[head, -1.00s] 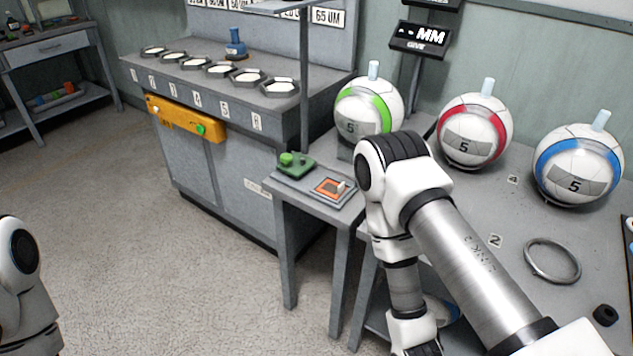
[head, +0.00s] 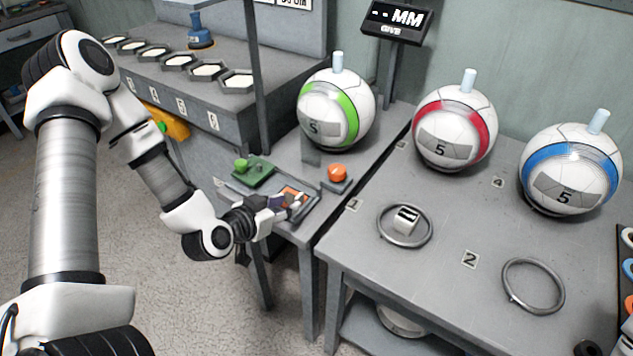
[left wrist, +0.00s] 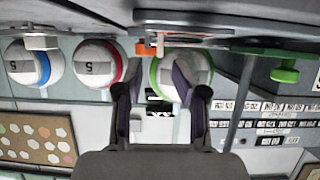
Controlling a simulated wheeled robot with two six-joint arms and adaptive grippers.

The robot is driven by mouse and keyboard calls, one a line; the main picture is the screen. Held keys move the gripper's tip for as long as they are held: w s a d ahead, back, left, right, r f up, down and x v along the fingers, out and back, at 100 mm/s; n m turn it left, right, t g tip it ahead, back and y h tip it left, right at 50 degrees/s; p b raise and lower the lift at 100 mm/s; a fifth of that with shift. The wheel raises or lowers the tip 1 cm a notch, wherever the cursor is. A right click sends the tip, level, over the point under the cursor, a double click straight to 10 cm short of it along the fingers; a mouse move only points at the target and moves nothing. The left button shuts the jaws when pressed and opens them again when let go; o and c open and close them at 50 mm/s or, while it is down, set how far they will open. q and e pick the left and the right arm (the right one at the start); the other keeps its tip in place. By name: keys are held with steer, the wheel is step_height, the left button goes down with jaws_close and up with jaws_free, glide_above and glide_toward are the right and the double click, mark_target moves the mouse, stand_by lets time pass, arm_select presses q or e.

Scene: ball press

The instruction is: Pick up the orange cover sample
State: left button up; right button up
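The orange cover sample (head: 289,192) is a small flat orange square on a grey plate (head: 318,209), on the small grey side table. My left gripper (head: 280,203) is right at it, coming from the left, and covers part of it. In the left wrist view, which is upside down, the two fingers of my left gripper (left wrist: 157,78) stand apart with nothing clearly held between them. A white tab and a thin orange strip show just beyond the fingertips. Contact with the sample cannot be told. My right gripper is out of view.
A green knob block (head: 252,172) and an orange button (head: 337,173) stand close to the plate. The green-banded ball (head: 336,110) is behind them. Red-banded (head: 455,128) and blue-banded (head: 571,168) balls and metal rings occupy the right table.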

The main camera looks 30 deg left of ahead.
mark_target(299, 196)
arm_select(q)
steer(key=x, duration=0.2)
steer(key=b+x, duration=0.1)
steer(key=x, duration=0.4)
steer(key=shift+w+r+b, duration=0.15)
steer(key=shift+w+b, duration=0.15)
steer(key=shift+w, duration=0.05)
steer(key=shift+s, duration=0.1)
steer(key=shift+c, duration=0.3)
jaws_close()
